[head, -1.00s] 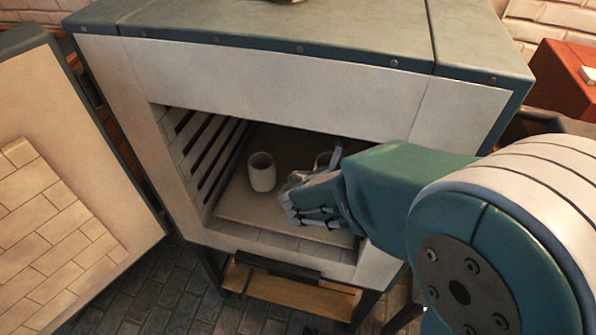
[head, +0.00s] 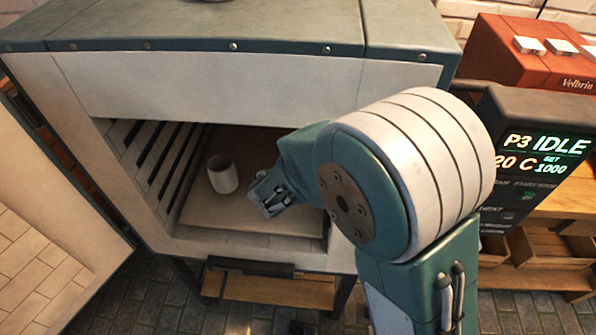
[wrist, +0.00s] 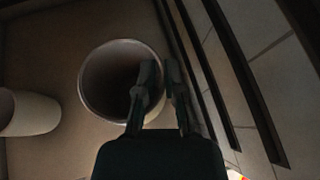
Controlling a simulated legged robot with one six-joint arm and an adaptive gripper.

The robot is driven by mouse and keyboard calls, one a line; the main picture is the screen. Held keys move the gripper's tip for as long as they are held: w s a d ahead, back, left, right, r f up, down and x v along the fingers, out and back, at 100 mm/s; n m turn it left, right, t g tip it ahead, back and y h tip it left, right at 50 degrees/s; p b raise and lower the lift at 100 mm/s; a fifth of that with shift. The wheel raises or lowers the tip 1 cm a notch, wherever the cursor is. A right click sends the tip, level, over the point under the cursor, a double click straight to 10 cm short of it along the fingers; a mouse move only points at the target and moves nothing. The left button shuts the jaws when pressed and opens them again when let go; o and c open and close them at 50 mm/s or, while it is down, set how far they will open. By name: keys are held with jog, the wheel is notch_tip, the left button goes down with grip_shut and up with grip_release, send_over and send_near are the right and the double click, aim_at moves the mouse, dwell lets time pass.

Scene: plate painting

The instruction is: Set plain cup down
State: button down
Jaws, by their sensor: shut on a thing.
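My gripper (head: 264,197) reaches into the open kiln (head: 210,85), low over its shelf (head: 215,213). In the wrist view, my gripper (wrist: 160,72) is shut on the rim of a plain cup (wrist: 98,82), one finger inside and one outside. The cup's mouth faces the wrist camera. I cannot tell whether its base touches the shelf. In the head view this cup is hidden behind my gripper and arm. A second pale cup (head: 222,174) stands upright on the shelf to the left of my gripper; it also shows in the wrist view (wrist: 30,113).
Slotted kiln walls flank the shelf; one slotted wall (wrist: 235,80) is close beside the held cup. The kiln door (head: 50,230) stands open at left. A control panel (head: 540,150) reading IDLE and a red box (head: 530,50) are at right. The shelf front is bare.

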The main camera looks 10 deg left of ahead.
jog(key=w+f, duration=0.1)
jog(key=a+f, duration=0.1)
jog(key=w+f, duration=0.1)
jog(key=shift+w+a+f, duration=0.25)
jog(key=shift+w, duration=0.05)
jog(key=shift+w+a+f, duration=0.3)
jog(key=shift+a+f, duration=0.05)
jog(key=shift+f, duration=0.05)
jog(key=f, duration=0.3)
jog(key=shift+w+d+f, duration=0.1)
jog(key=shift+d, duration=0.1)
jog(key=c, duration=0.8)
grip_release()
jog(key=shift+f, duration=0.1)
jog(key=shift+o, duration=0.2)
